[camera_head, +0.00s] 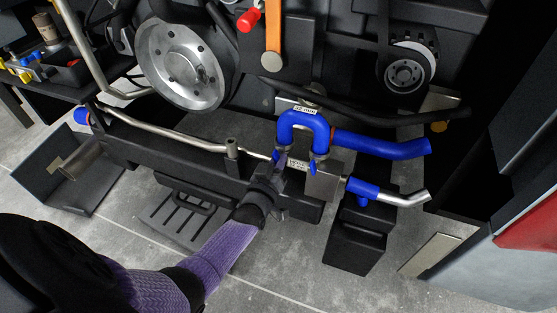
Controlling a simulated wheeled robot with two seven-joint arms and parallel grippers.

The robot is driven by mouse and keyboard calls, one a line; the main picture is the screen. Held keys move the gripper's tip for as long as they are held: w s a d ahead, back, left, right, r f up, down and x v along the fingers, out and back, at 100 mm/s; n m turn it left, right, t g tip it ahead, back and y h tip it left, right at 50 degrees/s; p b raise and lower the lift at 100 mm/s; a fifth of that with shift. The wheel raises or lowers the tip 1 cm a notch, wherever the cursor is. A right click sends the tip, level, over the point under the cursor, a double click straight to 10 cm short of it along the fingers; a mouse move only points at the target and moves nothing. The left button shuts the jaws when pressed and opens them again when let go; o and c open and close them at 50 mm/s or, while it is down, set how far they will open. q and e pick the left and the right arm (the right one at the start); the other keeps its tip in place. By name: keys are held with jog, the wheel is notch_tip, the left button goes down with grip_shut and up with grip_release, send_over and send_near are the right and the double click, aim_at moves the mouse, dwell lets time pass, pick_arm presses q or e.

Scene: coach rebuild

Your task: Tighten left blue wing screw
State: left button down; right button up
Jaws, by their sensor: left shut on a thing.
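The fingers hide most of that screw. The right blue wing screw (314,164) stands under the right leg, apart from my gripper. My left arm, with a purple sleeve, comes in from the lower left. My right gripper is not in view.
A silver pulley disc (185,63) stands at upper left. A black beam (175,150) lies behind my arm. Grey floor (290,270) is open in front.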

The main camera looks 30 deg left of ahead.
pick_arm(q)
jog(key=shift+f, duration=0.1)
dwell(0.4)
jog(key=c, duration=1.1)
grip_release()
jog(key=o, duration=0.4)
